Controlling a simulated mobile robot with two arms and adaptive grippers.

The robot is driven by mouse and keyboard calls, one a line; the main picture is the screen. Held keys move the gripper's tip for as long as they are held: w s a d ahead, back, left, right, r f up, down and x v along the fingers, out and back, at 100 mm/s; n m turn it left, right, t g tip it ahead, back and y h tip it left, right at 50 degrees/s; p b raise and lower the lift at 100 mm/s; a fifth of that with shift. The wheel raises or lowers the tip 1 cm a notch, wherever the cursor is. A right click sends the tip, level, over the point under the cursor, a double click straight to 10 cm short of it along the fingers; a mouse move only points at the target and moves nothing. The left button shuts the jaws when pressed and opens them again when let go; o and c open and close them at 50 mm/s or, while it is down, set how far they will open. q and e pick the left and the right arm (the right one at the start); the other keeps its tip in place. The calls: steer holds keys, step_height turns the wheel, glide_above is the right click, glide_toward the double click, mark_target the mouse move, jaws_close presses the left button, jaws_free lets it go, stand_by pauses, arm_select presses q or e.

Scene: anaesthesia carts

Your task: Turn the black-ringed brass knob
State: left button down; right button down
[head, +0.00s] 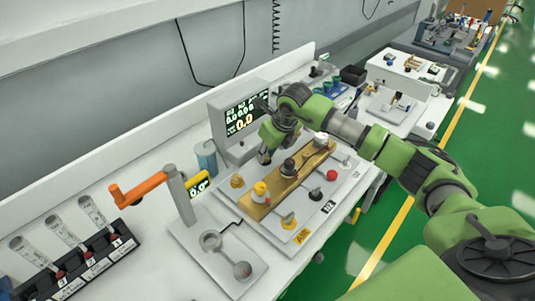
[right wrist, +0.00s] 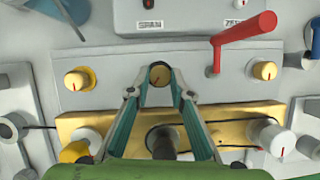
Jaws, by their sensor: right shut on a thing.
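The brass knob (right wrist: 159,75) with a dark rim sits on the grey upper panel in the right wrist view, between my right fingertips. My right gripper (right wrist: 159,88) is shut on it, one finger on each side. In the head view my right gripper (head: 266,153) reaches down to the back of the panel below the display, and largely hides the knob there. My left gripper is not in view.
A brass plate (right wrist: 90,125) with knobs lies nearer. Another brass knob (right wrist: 77,79) is at left, and a red lever (right wrist: 240,35) and brass knob (right wrist: 264,70) at right. A display (head: 238,118) stands behind; an orange-handled crank (head: 140,190) stands left.

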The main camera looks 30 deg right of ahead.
steer(key=shift+a+m+h+b, duration=0.1)
steer(key=shift+m+h+b, duration=0.35)
steer(key=shift+m, duration=0.65)
steer(key=c, duration=1.8)
jaws_free()
steer(key=v, duration=1.2)
steer(key=shift+a, duration=0.1)
